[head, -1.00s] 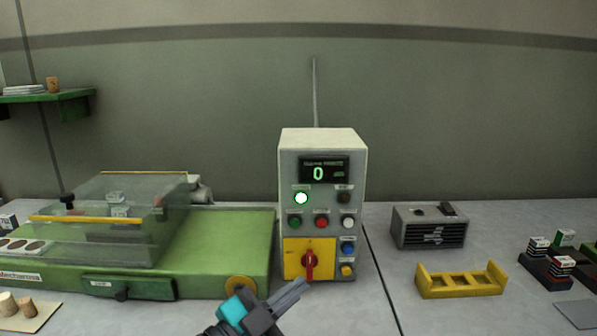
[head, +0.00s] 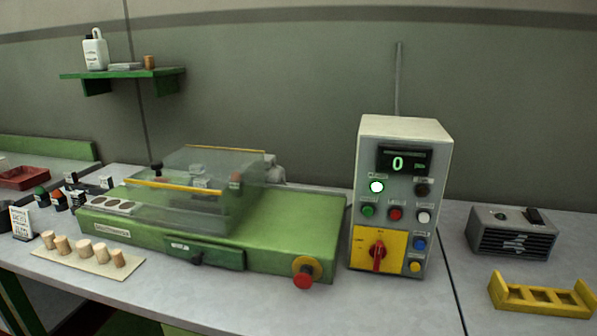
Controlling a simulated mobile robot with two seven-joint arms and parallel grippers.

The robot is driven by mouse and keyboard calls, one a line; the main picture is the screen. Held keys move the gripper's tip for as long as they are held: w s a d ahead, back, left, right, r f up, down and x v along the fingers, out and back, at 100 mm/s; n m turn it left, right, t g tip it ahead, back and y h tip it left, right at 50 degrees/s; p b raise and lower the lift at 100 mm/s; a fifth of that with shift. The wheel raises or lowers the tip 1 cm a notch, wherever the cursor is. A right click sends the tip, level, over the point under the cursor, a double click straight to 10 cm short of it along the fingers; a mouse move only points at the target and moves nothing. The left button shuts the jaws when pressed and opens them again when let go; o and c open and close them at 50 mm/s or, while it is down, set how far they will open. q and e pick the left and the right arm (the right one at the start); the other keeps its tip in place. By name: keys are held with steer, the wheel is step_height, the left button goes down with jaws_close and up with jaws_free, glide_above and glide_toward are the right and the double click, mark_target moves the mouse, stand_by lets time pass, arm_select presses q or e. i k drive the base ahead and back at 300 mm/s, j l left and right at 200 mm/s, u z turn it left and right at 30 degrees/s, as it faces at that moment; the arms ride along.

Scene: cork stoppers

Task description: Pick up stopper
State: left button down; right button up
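Several cork stoppers stand in a row on a flat tan mat (head: 128,264) at the front left of the bench. The leftmost stopper (head: 47,240) and the rightmost stopper (head: 118,258) show clearly. They are upright and tan, the rightmost one darker. Another brown stopper-like piece (head: 149,62) stands on the green wall shelf. Neither of my grippers is in the head view.
A green machine (head: 300,225) with a clear cover stands behind the mat, with a red knob (head: 303,280) at its front. A grey control box (head: 400,140) reading 0 is to its right. A yellow rack (head: 540,308) and a grey vented box (head: 511,243) are at the right.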

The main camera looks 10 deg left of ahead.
mark_target(100, 249)
steer(key=u, duration=1.65)
steer(key=i+j+z, duration=0.1)
steer(key=j, duration=0.2)
steer(key=i+j, duration=0.25)
steer(key=i+j+z, duration=0.15)
steer(key=j, duration=0.2)
steer(key=i+j+z, duration=0.1)
steer(key=j, duration=0.25)
